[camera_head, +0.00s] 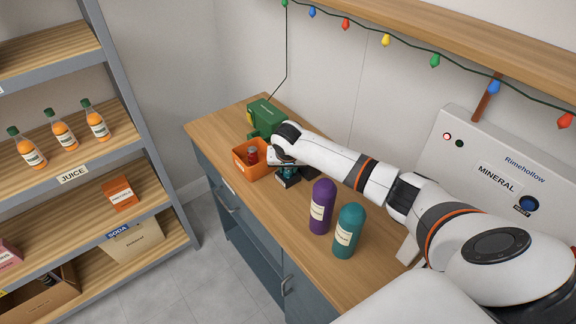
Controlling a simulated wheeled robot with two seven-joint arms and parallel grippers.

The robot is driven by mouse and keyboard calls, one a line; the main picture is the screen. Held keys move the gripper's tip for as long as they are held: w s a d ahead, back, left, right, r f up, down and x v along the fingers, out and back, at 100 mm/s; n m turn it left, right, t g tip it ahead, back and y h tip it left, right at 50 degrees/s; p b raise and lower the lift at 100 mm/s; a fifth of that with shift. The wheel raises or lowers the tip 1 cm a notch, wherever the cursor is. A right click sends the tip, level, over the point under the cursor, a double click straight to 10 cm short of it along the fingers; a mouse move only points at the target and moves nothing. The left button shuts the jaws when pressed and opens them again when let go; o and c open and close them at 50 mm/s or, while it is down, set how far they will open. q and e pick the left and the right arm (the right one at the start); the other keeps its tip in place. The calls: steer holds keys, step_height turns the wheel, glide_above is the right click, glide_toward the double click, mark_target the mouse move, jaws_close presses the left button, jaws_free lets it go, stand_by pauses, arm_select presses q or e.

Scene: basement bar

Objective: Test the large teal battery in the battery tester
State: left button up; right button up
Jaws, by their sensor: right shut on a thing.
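My right gripper (280,160) is over the back of the wooden counter, beside the orange bin. It is shut on a small teal thing (289,172), most likely the large teal battery, which is mostly hidden by the gripper. A black device (287,182), seemingly the battery tester, sits on the counter directly below. I cannot tell whether the teal thing is in it or just above it. My left gripper is not in view.
An orange bin (240,165) holding a red item (252,155) stands left of the gripper. A green box (265,113) is behind it. Purple (321,207) and teal (347,231) bottles stand nearer on the counter (330,270). A white dispenser (480,150) is at right, a shelf rack (125,90) at left.

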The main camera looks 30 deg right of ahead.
stand_by(0.3)
steer(key=o, duration=1.1)
steer(key=b+v, duration=0.2)
steer(key=v, duration=1)
steer(key=shift+s, duration=0.1)
steer(key=shift+a+f, duration=0.1)
